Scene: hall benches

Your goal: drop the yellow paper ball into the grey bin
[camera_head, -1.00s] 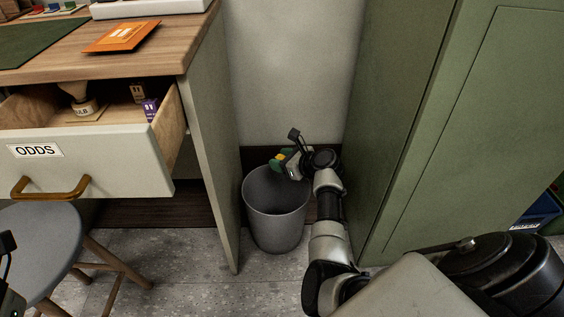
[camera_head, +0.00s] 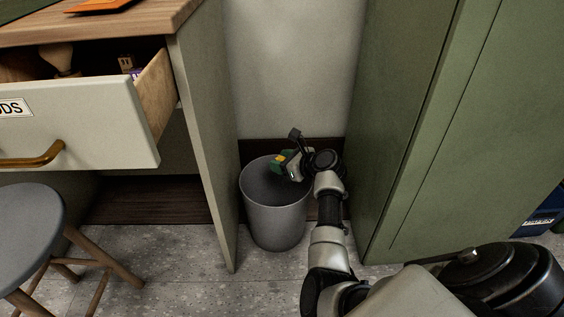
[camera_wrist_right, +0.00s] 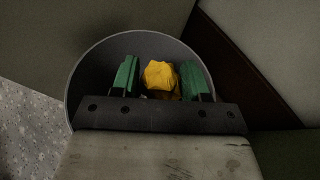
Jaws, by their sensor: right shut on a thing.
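The grey bin (camera_head: 275,218) stands on the floor between the desk side and the green cabinet; its round rim also shows in the right wrist view (camera_wrist_right: 71,88). My right gripper (camera_head: 281,161) is over the bin's opening, reaching in from the right. In the right wrist view its green fingers (camera_wrist_right: 160,79) are on either side of the yellow paper ball (camera_wrist_right: 160,75), shut on it, with the dark inside of the bin behind. In the head view only a small yellow patch of the ball (camera_head: 280,158) shows between the fingers. My left gripper is not in view.
An open drawer (camera_head: 75,125) juts out of the wooden-topped desk (camera_head: 110,25) at the left, with a grey stool (camera_head: 30,220) before it. The green cabinet (camera_head: 400,130) stands close on the right. A wall is right behind the bin.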

